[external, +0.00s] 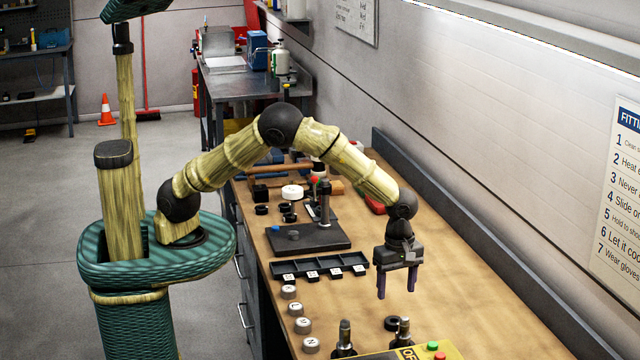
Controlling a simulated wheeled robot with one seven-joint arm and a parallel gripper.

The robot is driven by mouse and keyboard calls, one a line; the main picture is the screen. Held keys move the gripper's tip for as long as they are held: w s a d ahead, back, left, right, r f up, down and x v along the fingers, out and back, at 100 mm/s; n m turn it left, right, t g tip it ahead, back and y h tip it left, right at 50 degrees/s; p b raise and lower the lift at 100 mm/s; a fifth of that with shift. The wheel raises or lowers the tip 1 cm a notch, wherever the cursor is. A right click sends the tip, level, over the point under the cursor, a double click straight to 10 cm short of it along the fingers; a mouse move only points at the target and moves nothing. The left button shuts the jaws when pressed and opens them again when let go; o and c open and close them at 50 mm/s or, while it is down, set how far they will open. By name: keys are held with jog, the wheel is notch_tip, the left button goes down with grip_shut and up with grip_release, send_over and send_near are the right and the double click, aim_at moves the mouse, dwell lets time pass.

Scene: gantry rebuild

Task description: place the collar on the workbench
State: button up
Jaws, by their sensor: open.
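My gripper (397,292) is open, with its two purple fingers pointing down over the workbench (480,310). Nothing shows between the fingers. A dark ring that looks like a collar (392,323) lies on the workbench below the gripper in the picture, near two dark upright fittings. It is apart from the fingers. Several other small black rings (262,210) lie farther back on the bench, near a white round piece (293,191). I cannot tell for sure which ring is the task's collar.
A dark plate with an upright post (324,205) stands mid-bench. A black compartment tray (320,266) lies in front of it. Several round grey lettered pieces (302,326) line the left edge. A yellow box with buttons (420,352) is at the front. The bench right of my gripper is clear.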

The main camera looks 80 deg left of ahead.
jog(key=shift+r, duration=1.75)
jog(key=s+a+r+m, duration=0.1)
jog(key=s+a+m, duration=0.15)
jog(key=a, duration=0.35)
jog(key=s+a+r+m+t, duration=0.1)
jog(key=a+r+m, duration=0.1)
jog(key=a+m, duration=0.35)
jog(key=s+a+r+m, duration=0.1)
jog(key=s+a, duration=0.1)
jog(key=a, duration=0.6)
jog(key=s+a+m+t, duration=0.1)
jog(key=s+a+m, duration=0.9)
jog(key=s, duration=0.3)
jog(key=shift+s+a+r+m+t, duration=0.15)
jog(key=shift+r+m+t, duration=0.15)
jog(key=shift+r, duration=0.15)
